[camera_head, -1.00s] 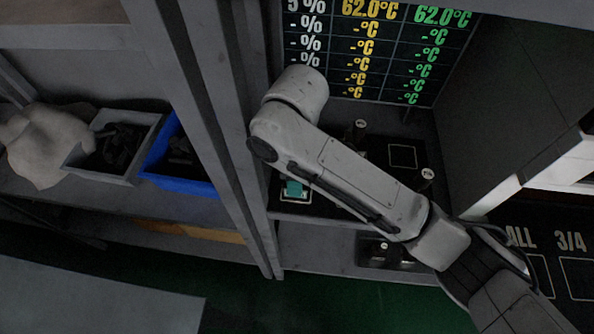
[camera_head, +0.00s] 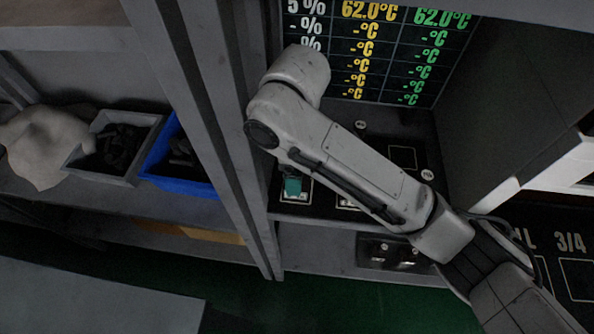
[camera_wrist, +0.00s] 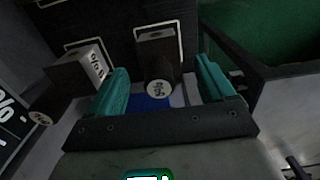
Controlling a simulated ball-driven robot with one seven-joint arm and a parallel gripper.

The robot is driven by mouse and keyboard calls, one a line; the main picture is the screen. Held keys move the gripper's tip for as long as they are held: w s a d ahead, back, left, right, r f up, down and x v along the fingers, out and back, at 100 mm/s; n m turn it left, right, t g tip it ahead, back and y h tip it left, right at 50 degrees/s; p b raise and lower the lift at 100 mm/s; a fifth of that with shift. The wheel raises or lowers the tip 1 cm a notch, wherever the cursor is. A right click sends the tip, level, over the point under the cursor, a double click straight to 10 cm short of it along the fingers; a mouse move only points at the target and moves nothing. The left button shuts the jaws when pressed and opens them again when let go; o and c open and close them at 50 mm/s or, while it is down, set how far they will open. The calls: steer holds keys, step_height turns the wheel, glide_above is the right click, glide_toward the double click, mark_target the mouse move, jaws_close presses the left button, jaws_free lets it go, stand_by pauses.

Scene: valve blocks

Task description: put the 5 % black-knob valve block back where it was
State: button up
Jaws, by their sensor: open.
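In the wrist view, the 5 % black-knob valve block (camera_wrist: 156,47) stands on the dark board, with its "5%" knob (camera_wrist: 157,91) facing me. A white outline on the board shows behind and beside the block. My gripper (camera_wrist: 164,86) is open, with one teal finger on each side of the knob and a visible gap on both sides. In the head view, my gripper (camera_head: 292,187) shows only as a teal patch at the board's left end; the block there is hidden behind my arm.
Another labelled valve block (camera_wrist: 86,69) stands close to the left finger in the wrist view. In the head view, a knob (camera_head: 361,126) and an empty outlined square (camera_head: 403,157) show on the board. A shelf post (camera_head: 225,130) stands left; a display (camera_head: 395,55) is behind.

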step_height(320, 180, up, 9)
steer(key=shift+f+p, duration=0.15)
steer(key=shift+p, duration=0.6)
